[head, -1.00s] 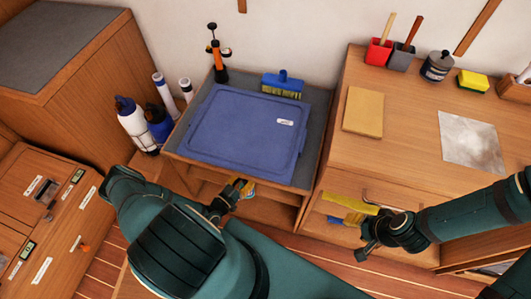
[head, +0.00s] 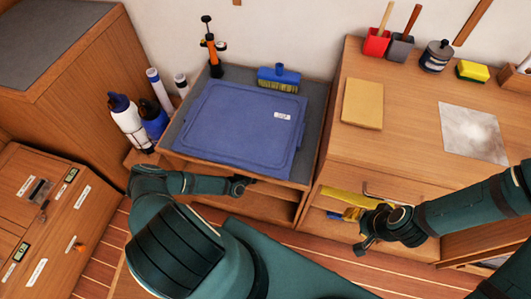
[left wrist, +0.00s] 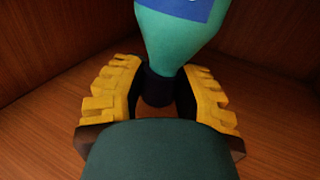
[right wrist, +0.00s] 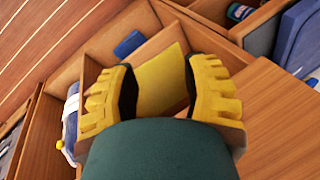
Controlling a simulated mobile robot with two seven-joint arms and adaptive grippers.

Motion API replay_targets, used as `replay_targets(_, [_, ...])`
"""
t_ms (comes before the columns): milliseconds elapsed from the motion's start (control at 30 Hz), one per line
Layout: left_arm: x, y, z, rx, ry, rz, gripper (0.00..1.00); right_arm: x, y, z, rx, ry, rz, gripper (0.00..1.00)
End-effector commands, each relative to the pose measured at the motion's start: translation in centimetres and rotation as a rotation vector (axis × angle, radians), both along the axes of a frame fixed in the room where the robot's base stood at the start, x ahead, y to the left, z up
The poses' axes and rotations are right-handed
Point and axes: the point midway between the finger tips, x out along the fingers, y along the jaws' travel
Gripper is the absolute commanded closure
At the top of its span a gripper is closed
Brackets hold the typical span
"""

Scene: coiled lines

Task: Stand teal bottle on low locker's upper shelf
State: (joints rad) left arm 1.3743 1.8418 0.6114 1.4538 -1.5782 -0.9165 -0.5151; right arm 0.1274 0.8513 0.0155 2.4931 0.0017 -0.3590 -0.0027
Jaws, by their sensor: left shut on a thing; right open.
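The teal bottle (left wrist: 178,35), with a blue label, shows in the left wrist view. My left gripper (left wrist: 160,88) is shut around its dark neck end. Wooden walls and a wooden surface surround it. I cannot tell whether the bottle touches the shelf. In the head view my left arm reaches into the front of the low locker (head: 313,150), under its top; the fingers and bottle are hidden there. My right gripper (right wrist: 165,80) is open and empty, in front of the right cabinet's open compartment; it also shows in the head view (head: 360,232).
A blue lid (head: 235,128), a brush (head: 279,77) and an orange-black tool (head: 212,48) sit on the locker. White and blue bottles (head: 128,122) stand to its left. The right counter (head: 405,100) holds several items. A yellow sheet (right wrist: 160,80) lies in the compartment below.

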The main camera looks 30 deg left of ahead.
Motion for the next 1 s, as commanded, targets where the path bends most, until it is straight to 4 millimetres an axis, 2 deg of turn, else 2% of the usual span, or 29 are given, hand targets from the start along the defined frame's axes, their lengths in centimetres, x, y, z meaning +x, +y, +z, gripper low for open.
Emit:
replay_targets(367, [0.1, 0.0, -0.2, 0.001, -0.003, -0.001, 1.0, 0.0, 0.0, 0.0, 0.0, 0.0, 0.0, 0.53])
replay_targets(400, [0.0, 0.0, -0.2, 0.0, -0.002, 0.0, 0.53, 0.0, 0.0, 0.0, 0.0, 0.0, 0.0, 0.53])
replay_targets(433, [0.0, 0.0, -0.2, 0.0, -0.002, 0.0, 0.42, 0.0, 0.0, 0.0, 0.0, 0.0, 0.0, 0.53])
replay_targets(467, [0.0, 0.0, -0.2, 0.0, -0.002, 0.0, 0.39, 0.0, 0.0, 0.0, 0.0, 0.0, 0.0, 0.53])
replay_targets(833, [-0.1, 0.1, 0.1, 0.001, -0.003, 0.001, 0.39, 0.0, 0.0, 0.0, 0.0, 0.0, 0.0, 0.53])
replay_targets(1000, [-2.4, 0.5, 0.1, 0.001, 0.0, 0.0, 0.39, -0.1, 0.0, 0.5, 0.0, 0.002, 0.001, 0.53])
